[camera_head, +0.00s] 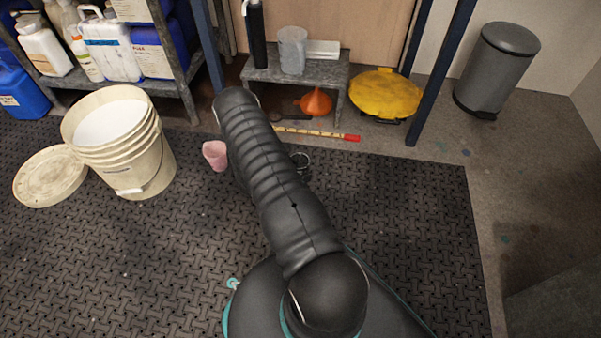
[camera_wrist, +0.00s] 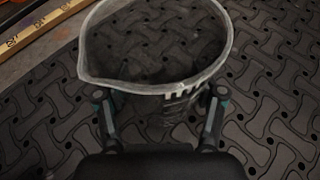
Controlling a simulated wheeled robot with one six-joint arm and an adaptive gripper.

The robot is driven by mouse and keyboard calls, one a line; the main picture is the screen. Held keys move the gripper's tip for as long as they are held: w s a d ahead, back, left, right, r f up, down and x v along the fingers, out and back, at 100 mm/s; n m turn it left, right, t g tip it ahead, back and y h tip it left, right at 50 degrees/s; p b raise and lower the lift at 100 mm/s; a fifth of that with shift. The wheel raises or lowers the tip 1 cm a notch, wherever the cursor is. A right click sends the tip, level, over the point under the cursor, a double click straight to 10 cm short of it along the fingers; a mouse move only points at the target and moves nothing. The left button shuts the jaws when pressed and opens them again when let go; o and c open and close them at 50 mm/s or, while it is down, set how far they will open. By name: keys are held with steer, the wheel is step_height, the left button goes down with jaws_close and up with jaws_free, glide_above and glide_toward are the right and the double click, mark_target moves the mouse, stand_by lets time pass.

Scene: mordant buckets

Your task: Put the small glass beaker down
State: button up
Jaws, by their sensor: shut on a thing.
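The small glass beaker (camera_wrist: 150,87) is clear, with a whitish rim, a pouring lip at the left and printed marks on its wall. In the wrist view it fills the upper middle, mouth towards the camera. My gripper (camera_wrist: 158,100) is shut on it, one finger on each side. The black mat shows through and around the glass. I cannot tell whether its base touches the mat.
A pink cup (camera_head: 215,155) stands left of my arm, near a white bucket (camera_head: 152,165) and its lid (camera_head: 50,178). A yellow stick with a red end (camera_head: 320,134) lies behind. A low bench (camera_head: 325,72) holds a plastic jug (camera_head: 292,50). The mat (camera_head: 410,210) is clear at right.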

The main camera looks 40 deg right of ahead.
steer(key=shift+f, duration=0.15)
steer(key=o, duration=1.2)
